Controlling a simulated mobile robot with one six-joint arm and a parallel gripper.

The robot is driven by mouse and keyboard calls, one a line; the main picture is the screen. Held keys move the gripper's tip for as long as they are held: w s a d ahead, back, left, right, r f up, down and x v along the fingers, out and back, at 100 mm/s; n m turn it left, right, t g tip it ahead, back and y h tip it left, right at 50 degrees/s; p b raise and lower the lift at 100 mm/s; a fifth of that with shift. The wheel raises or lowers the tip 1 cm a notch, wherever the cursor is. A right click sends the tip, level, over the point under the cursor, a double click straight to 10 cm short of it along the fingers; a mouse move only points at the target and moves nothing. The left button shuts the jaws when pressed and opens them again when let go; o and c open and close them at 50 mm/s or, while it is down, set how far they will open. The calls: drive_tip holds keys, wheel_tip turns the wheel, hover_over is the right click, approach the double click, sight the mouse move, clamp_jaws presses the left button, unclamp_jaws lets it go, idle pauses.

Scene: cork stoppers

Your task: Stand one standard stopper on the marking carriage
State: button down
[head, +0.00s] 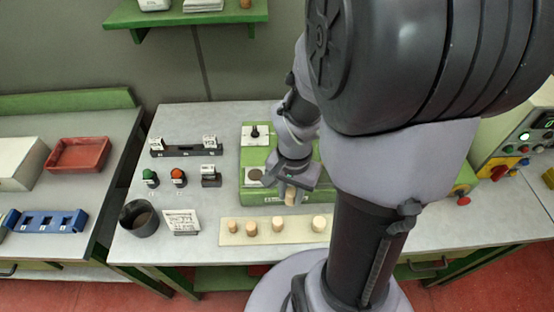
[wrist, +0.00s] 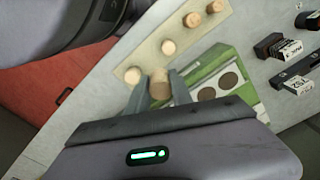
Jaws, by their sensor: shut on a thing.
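My gripper (head: 289,192) is shut on a tan cork stopper (head: 290,198), which sits between the fingertips. The held stopper also shows in the wrist view (wrist: 160,86). The gripper is between the pale stopper strip (head: 235,240) and the green fixture (head: 256,199), and it hides part of the fixture. Other stoppers of differing widths stand on the strip, such as a narrow one (head: 232,226) and a wide one (head: 318,223). The fixture carries light plates with dark round spots (wrist: 229,81). I cannot tell which part is the marking carriage.
A dark cup (head: 139,219) and a printed card (head: 181,221) stand left of the strip. Green (head: 150,178) and red (head: 178,177) buttons and a black labelled rack (head: 186,150) are further back. A red tray (head: 78,155) is on the left bench. My arm hides the bench's right middle.

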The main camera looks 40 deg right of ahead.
drive_tip(key=b, duration=0.2)
hover_over(255, 175)
drive_tip(key=shift+f, duration=0.9)
wheel_tip(255, 175, down, 4)
drive_tip(key=shift+r+b, duration=0.25)
drive_tip(key=shift+b, duration=0.25)
drive_tip(key=shift+r, duration=0.1)
drive_tip(key=c, duration=1.1)
unclamp_jaws()
drive_tip(key=shift+c, duration=0.2)
